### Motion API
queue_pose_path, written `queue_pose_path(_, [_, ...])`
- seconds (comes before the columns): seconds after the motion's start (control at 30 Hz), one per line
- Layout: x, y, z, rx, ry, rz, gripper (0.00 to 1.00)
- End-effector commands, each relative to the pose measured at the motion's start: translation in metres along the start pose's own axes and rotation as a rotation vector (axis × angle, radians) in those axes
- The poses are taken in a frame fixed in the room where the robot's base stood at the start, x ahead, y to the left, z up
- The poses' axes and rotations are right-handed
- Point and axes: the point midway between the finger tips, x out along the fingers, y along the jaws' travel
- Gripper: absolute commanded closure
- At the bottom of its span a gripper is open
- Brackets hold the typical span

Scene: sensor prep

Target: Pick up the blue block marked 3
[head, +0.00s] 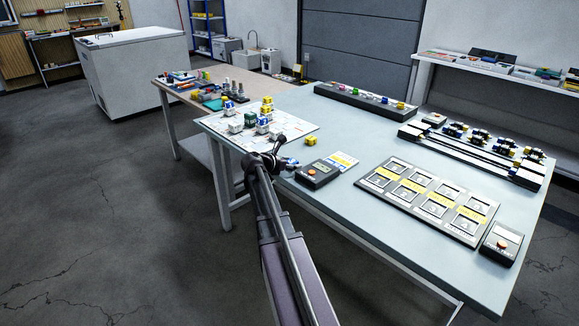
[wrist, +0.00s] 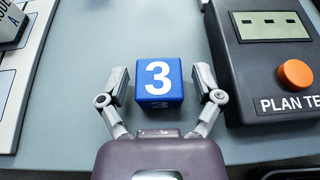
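The blue block marked 3 (wrist: 158,82) sits on the grey tabletop, with a white 3 on its top face. My gripper (wrist: 161,84) is open around it in the wrist view, one finger on each side. A gap shows between each finger and the block, and the gripper is empty. In the head view my gripper (head: 270,159) is low over the near left part of the table. A small blue patch just right of it looks like the block (head: 291,163), partly hidden by my gripper.
A dark box with an orange button (wrist: 295,73) stands close right of my gripper; the head view shows it too (head: 318,173). A white board (head: 295,127) with several blocks lies to the left. A slotted panel (head: 405,188) lies to the right.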

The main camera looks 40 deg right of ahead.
Motion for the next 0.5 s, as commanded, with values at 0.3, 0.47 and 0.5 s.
queue_pose_path(0.3, [0.0000, -0.0001, -0.0001, 0.000, 0.000, 0.000, 0.83])
queue_pose_path(0.47, [0.0000, -0.0001, 0.0000, 0.000, 0.000, 0.000, 0.83])
queue_pose_path(0.5, [-0.0001, -0.0001, 0.0002, 0.000, 0.000, 0.000, 0.83])
